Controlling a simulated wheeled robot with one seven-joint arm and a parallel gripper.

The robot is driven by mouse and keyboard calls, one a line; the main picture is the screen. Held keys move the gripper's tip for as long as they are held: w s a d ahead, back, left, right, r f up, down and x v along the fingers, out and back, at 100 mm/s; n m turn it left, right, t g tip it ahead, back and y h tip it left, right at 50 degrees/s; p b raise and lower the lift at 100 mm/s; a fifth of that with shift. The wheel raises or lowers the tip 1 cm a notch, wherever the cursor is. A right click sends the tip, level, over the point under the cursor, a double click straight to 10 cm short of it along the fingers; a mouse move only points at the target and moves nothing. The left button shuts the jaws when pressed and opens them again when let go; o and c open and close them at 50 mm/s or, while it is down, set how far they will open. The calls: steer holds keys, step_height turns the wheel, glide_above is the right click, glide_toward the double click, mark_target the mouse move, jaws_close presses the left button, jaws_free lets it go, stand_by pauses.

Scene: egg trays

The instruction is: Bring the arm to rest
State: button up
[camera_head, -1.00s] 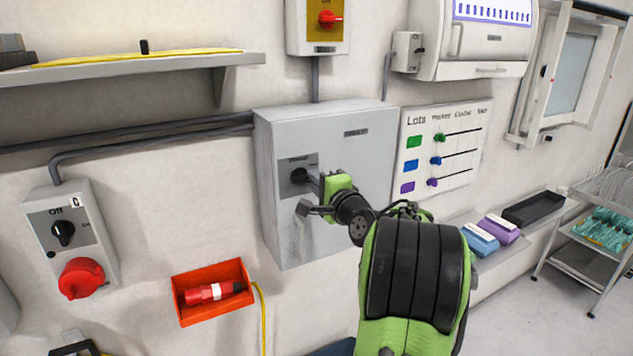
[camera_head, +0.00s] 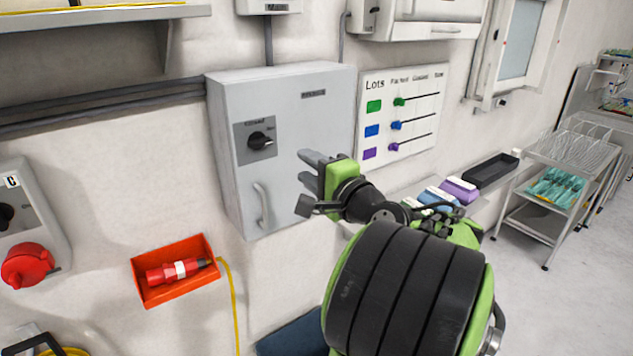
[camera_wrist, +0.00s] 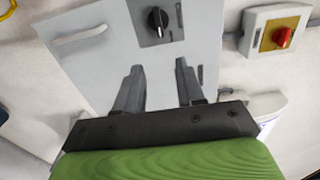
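My gripper (camera_head: 309,168) is in front of the right part of a grey wall cabinet (camera_head: 290,105), apart from its black rotary knob (camera_head: 261,141). Its two fingers are spread with nothing between them. In the wrist view my gripper (camera_wrist: 158,85) also shows open and empty, with the cabinet door (camera_wrist: 95,65) and the knob (camera_wrist: 158,20) beyond the fingertips. The cabinet is closed, and its curved handle (camera_head: 262,205) is at the lower left of the door. My green and black arm reaches up from the lower right.
A board with coloured tags (camera_head: 402,112) hangs right of the cabinet. An orange bin (camera_head: 150,292) with a red plug (camera_head: 180,270) is at lower left. Blue and purple boxes (camera_head: 459,190) and a black tray (camera_head: 490,169) line a ledge at right. A wire trolley (camera_head: 535,205) stands beyond.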

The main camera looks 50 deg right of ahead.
steer(key=shift+v, duration=1.2)
